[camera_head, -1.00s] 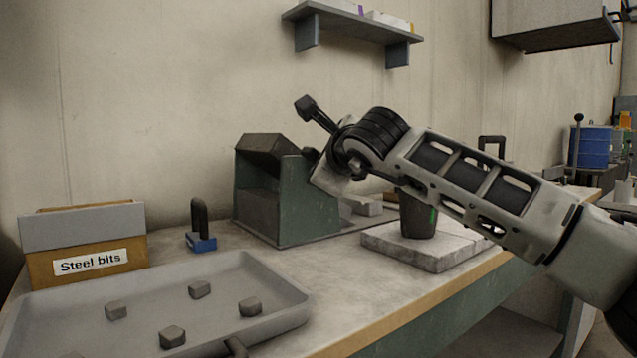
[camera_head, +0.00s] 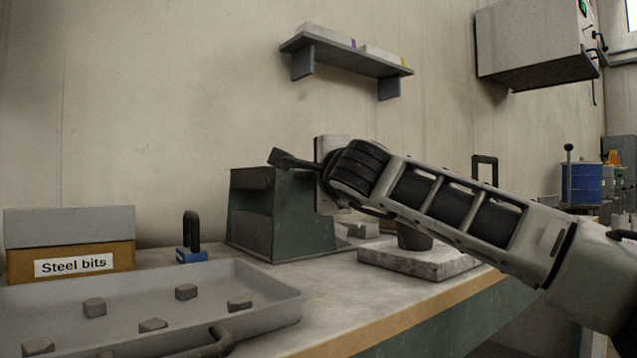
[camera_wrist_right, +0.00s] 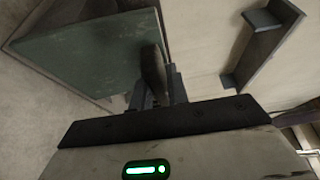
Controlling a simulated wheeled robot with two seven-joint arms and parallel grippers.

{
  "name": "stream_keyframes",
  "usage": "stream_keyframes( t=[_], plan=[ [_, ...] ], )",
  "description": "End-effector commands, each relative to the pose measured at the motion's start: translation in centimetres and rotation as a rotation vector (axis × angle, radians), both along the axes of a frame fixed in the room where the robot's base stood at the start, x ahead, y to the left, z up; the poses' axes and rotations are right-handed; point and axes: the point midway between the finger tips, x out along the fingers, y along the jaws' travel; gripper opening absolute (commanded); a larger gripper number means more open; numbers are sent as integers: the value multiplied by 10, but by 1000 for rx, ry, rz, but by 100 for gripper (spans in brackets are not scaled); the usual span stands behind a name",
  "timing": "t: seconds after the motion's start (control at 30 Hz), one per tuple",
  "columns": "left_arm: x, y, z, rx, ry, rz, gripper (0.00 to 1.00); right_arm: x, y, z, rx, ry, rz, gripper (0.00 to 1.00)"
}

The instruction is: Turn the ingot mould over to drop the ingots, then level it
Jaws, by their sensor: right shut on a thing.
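The dark ingot mould (camera_head: 251,179) sits in the top of a green stand (camera_head: 300,225) on the bench. Its dark front face looks roughly upright and its cavities are hidden from me. My right gripper (camera_wrist_right: 152,97) is shut on a dark handle (camera_wrist_right: 153,70) beside the green side of the stand in the right wrist view. Several small grey blocks (camera_head: 185,291) lie apart in a shallow grey tray (camera_head: 262,325) at the front left. My left gripper is not in view.
A box labelled Steel bits (camera_head: 70,262) stands behind the tray, with a blue-based black-handled object (camera_head: 191,240) next to it. A dark crucible (camera_head: 413,238) stands on a pale slab (camera_head: 420,260) right of the stand. A wall shelf (camera_head: 350,58) hangs above.

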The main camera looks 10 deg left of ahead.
Motion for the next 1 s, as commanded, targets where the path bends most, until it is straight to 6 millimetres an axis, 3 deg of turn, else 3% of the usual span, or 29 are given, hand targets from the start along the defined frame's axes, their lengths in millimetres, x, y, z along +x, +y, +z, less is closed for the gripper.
stream_keyframes(
  t=[0.43,0.47,0.53,0.83,1.0],
  plan=[
    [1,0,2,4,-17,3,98,-1,2,0,-15,-14,3,0],
    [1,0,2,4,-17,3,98,-1,2,0,-15,-14,3,22],
    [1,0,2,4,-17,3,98,-1,2,0,-15,-13,3,38],
    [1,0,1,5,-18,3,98,-1,0,0,-10,-11,1,38],
    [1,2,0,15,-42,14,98,-11,-5,-1,-10,-11,3,38]
  ],
)
